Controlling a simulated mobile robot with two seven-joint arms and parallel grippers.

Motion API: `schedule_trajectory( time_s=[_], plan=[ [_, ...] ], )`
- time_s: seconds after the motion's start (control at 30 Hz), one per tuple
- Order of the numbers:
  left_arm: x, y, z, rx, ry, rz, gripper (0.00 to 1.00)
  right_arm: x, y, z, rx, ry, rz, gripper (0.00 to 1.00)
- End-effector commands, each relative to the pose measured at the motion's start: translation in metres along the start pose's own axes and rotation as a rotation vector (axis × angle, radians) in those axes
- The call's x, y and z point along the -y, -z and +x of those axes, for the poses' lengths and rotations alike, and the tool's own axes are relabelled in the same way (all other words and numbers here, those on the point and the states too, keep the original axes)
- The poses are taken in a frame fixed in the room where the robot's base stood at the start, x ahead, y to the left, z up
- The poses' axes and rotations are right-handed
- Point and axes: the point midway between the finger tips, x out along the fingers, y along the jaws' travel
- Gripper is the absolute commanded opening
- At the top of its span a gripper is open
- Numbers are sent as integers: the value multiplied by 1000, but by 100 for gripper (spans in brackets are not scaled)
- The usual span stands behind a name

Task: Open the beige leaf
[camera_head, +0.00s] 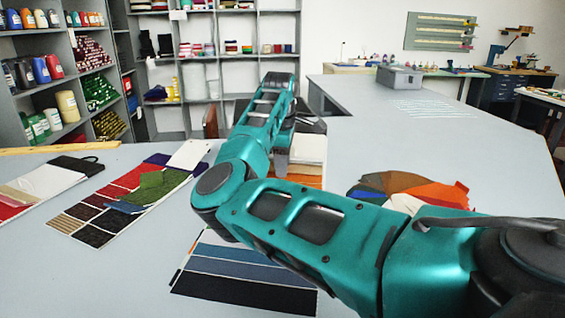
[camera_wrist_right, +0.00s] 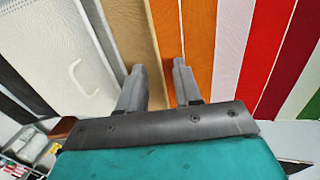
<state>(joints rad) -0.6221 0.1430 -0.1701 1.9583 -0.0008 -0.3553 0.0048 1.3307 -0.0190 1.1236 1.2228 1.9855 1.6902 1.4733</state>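In the right wrist view an off-white panel (camera_wrist_right: 50,45) bears a pale C-shaped handle (camera_wrist_right: 84,78). A tan-beige strip (camera_wrist_right: 126,28) lies between it and the orange strips (camera_wrist_right: 190,30). I cannot tell whether panel and strip belong to one leaf. In the head view my right arm partly hides a cream panel (camera_head: 308,148) and orange swatches (camera_head: 302,182). My right gripper (camera_wrist_right: 160,66) is open and empty, its fingers apart over the tan and orange strips; it is small in the head view (camera_head: 282,168). My left gripper is not in view.
Swatch cards (camera_head: 125,190) lie on the grey counter at left. A blue-toned card (camera_head: 240,272) lies in front, partly under my right arm in the view. Fanned coloured swatches (camera_head: 415,188) lie at right. A grey box (camera_head: 399,77) stands farther back. The far right counter is mostly clear.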

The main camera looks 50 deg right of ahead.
Motion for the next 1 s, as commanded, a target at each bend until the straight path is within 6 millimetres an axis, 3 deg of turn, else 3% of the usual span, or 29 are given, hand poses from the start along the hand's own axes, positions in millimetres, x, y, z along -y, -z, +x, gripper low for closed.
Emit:
schedule_trajectory(
  time_s=[0.27, 0.63, 1.0],
  plan=[
    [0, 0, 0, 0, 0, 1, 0, 0, 0, 2, 0, 0, 0, 34],
    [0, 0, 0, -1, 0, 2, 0, 0, 0, 2, 0, 0, 0, 0],
    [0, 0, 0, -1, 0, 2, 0, 0, 0, 1, 0, 0, 0, 0]
  ],
)
